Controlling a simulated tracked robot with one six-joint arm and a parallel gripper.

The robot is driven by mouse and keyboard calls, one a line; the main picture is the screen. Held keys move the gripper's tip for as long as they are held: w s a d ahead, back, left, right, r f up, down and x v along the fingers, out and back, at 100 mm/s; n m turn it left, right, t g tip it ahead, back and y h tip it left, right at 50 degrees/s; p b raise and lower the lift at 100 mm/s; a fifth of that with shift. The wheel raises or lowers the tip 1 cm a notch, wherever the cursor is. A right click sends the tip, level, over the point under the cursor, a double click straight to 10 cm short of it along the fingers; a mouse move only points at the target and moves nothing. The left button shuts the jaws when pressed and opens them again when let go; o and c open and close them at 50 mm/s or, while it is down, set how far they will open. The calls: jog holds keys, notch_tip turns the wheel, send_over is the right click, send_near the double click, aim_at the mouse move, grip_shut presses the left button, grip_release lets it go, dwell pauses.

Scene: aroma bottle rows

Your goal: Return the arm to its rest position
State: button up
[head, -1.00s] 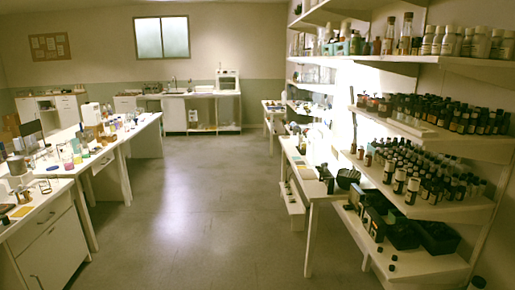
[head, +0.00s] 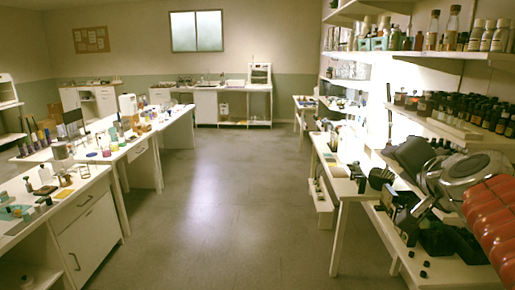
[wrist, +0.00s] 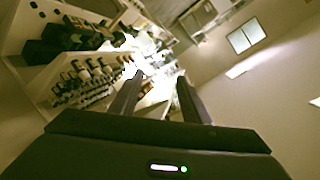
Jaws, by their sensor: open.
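My gripper (wrist: 160,79) shows in the wrist view with its two dark fingers apart and nothing between them. Past the fingers, the wrist view is tilted and shows shelves with rows of dark bottles (wrist: 85,78) on the left and a bright wall patch behind. In the head view my arm (head: 480,195), with grey joints and a red ribbed sleeve, reaches in from the right edge in front of the shelves.
Shelves of dark bottles (head: 465,110) line the right wall, with black bins (head: 435,238) on the lowest one. A long white bench (head: 88,195) with glassware stands on the left. The floor (head: 225,215) between is clear back to the far counter (head: 222,90).

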jog(key=s+a+f+n+g+y, duration=0.2)
jog(key=s+a+f+n+g, duration=0.15)
jog(key=s+a+f, duration=0.4)
jog(key=s+a+f+n+g+y, duration=0.25)
jog(key=s+a+f+n, duration=0.25)
jog(key=a+f, duration=0.45)
jog(key=s+d+f+n+g+h, duration=0.1)
jog(key=s+f+n+g+h, duration=0.1)
jog(key=s+f, duration=0.5)
jog(key=shift+f+n+g, duration=0.45)
jog(key=shift+g, duration=0.05)
jog(key=shift+c, duration=0.3)
jog(key=shift+c, duration=1.2)
